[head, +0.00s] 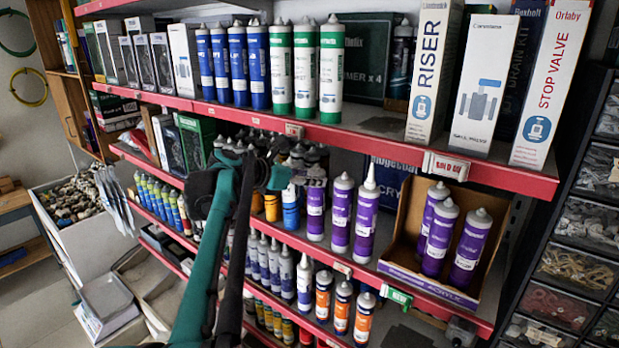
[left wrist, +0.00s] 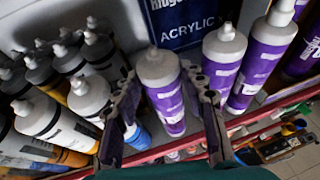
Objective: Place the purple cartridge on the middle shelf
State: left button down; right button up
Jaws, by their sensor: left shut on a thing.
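My left gripper (head: 304,178) reaches the middle shelf (head: 345,268) from the left, in front of the stock. It is shut on a purple cartridge (head: 316,212) with a grey cap, at the left end of the purple row. In the left wrist view the fingers (left wrist: 160,95) lie on both sides of this purple cartridge (left wrist: 166,100). It is upright, with its base about level with the shelf; I cannot tell whether it touches. Other purple cartridges (head: 341,215) stand just to its right. My right gripper is not in view.
Grey-capped cartridges (left wrist: 75,95) stand close on the left. An open cardboard box (head: 470,298) with purple cartridges is at the right of the shelf. The upper shelf (head: 380,140) hangs above, with cartridges and boxes. The lower shelf holds orange cartridges (head: 342,310).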

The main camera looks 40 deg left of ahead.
pick_arm(q)
jog(key=c, duration=0.9)
grip_release()
jog(key=b+v, duration=0.1)
jog(key=v, duration=1.1)
jog(key=s+d+f+m+g, duration=0.2)
jog(key=d+f+m+g, duration=0.1)
jog(key=d+f+m, duration=0.6)
jog(key=s+d+f+m+g, duration=0.2)
jog(key=d+f+m, duration=0.5)
jog(key=d+f, duration=0.35)
jog(key=s+d+f+m+y, duration=0.1)
jog(key=s+d+f+m, duration=0.1)
jog(key=f+m, duration=0.3)
jog(key=s+d+f+m+y, duration=0.1)
jog(key=s+d+f+m, duration=0.2)
jog(key=m, duration=0.3)
jog(key=s+d+f+m+g+y, duration=0.1)
jog(key=s+d+f+m, duration=0.2)
jog(key=f+m, duration=0.3)
jog(key=shift+s+d+f, duration=0.1)
jog(key=shift+s+f, duration=0.05)
jog(key=shift+s, duration=0.25)
jog(key=shift+s+d+f, duration=0.15)
jog(key=shift+s+f, duration=0.05)
jog(key=shift+s, duration=0.25)
